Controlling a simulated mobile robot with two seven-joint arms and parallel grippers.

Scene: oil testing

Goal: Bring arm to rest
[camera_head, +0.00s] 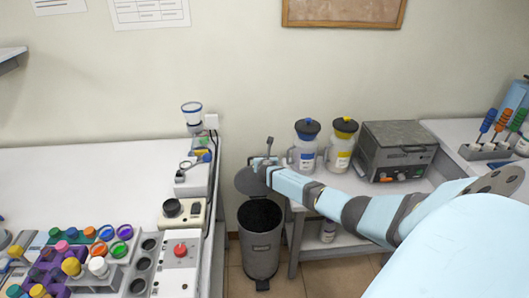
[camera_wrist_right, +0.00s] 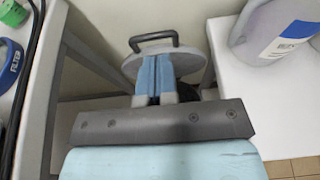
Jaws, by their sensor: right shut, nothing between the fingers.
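My right arm reaches in from the right in the head view, across the front of the side table. Its gripper (camera_head: 264,163) is above the grey pedal bin (camera_head: 262,250), by the bin's raised lid (camera_head: 249,181). In the right wrist view the two blue fingers (camera_wrist_right: 155,82) are shut together with nothing between them. The round lid (camera_wrist_right: 195,52) and its dark handle (camera_wrist_right: 152,39) show just beyond the fingertips; I cannot tell whether they touch. My left gripper is not in view.
The left bench (camera_head: 90,180) carries vials and instruments. Floor shows beside the bin.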

